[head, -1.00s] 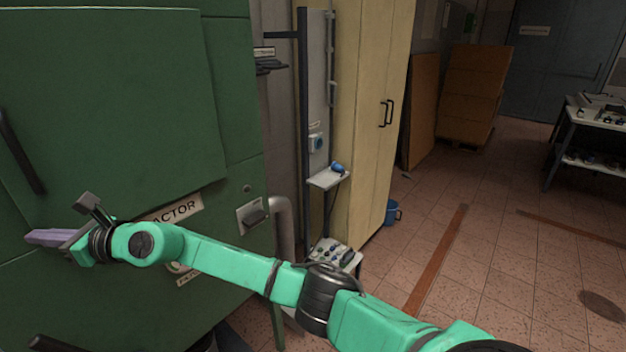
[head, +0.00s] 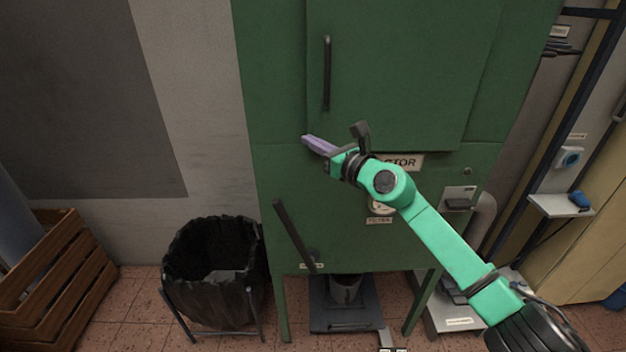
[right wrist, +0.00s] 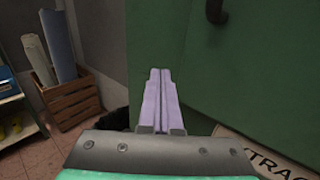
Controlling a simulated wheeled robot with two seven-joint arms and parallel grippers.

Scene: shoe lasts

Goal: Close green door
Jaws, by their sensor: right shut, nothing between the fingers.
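The green door (head: 410,75) is on the upper front of a green cabinet (head: 270,110), with a dark vertical handle (head: 327,73) near its left edge. The door looks flush or nearly flush with the cabinet front; I cannot tell whether it is fully shut. My right gripper (head: 306,140) is shut and empty, just below and left of the handle, near the door's lower left corner. In the right wrist view its lilac fingers (right wrist: 158,98) lie together in front of the green surface. I cannot tell whether they touch it. My left gripper is not in view.
A black-lined waste bin (head: 213,270) stands left of the cabinet, and a wooden crate (head: 55,265) is at the far left. A small shelf (head: 560,206) and a yellowish locker (head: 590,245) are on the right. A slanted dark lever (head: 295,235) sticks out low on the cabinet.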

